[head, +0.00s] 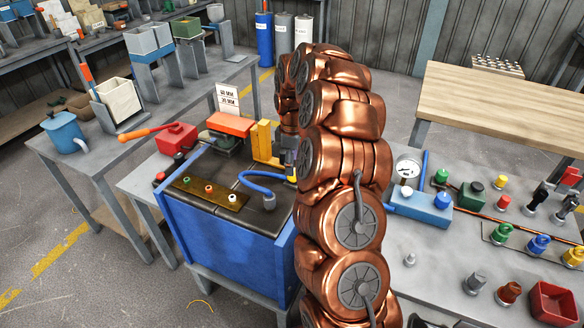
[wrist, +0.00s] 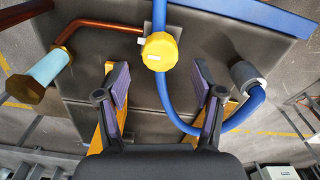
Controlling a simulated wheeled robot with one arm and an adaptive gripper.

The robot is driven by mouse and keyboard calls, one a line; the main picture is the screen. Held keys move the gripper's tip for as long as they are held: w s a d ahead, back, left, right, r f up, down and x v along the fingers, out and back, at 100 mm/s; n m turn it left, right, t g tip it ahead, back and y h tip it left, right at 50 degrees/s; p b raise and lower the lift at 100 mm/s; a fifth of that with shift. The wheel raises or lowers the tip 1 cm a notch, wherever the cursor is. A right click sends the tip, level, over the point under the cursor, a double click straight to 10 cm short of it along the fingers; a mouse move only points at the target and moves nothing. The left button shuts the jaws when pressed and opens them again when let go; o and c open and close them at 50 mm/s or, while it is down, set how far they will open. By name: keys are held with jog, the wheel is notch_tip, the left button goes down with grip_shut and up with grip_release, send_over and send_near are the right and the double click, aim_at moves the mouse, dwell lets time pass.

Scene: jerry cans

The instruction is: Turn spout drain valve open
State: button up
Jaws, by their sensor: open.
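A yellow faceted knob (wrist: 159,52), which looks like the drain valve, sits on a blue hose (wrist: 162,90) in the wrist view. My gripper (wrist: 160,78) is open, with one purple-padded finger to each side of the hose. The knob is just beyond the fingertips, roughly centred, and neither finger visibly touches it. In the head view the blue hose (head: 262,183) curves over the dark top of a blue-sided box (head: 226,228). A bit of yellow (head: 292,178) shows there at the hose end; my arm hides much of that area.
In the wrist view, a copper pipe with a pale blue sleeve (wrist: 60,66) stands left and a grey collar (wrist: 247,77) right. In the head view, a yellow bracket (head: 265,146), an orange block (head: 231,124) and a brass plate with knobs (head: 208,193) are close by.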

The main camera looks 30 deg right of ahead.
jog(key=shift+f, duration=1.5)
jog(key=c, duration=1.1)
